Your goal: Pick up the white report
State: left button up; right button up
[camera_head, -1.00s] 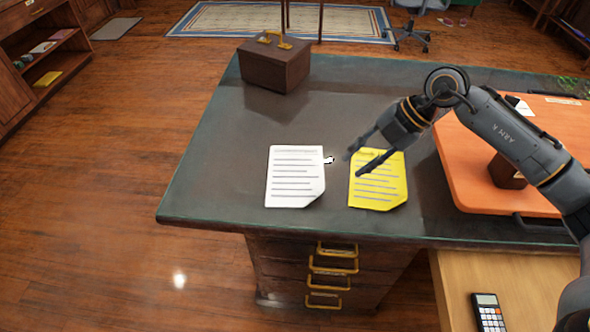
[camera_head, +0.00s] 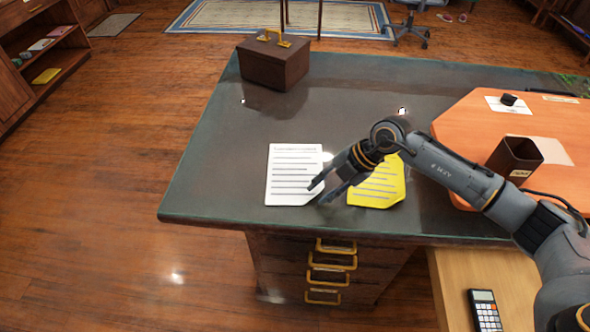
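The white report (camera_head: 291,176), a white sheet with dark lines and a cut lower-right corner, lies flat on the dark desk top (camera_head: 225,160). A similar yellow sheet (camera_head: 378,190) lies to its right, partly covered by my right arm. My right gripper (camera_head: 315,193) is open, its two fingers pointing left at the report's lower-right edge. I cannot tell whether the fingers touch the paper. My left gripper is not in view.
A brown box with a yellow handle (camera_head: 275,62) stands at the back left of the desk. An orange board (camera_head: 470,118) with a dark cup (camera_head: 513,158) is on the right. A calculator (camera_head: 485,310) lies on a lower wooden surface. The desk left of the report is clear.

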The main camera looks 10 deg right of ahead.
grip_shut()
dwell(0.3)
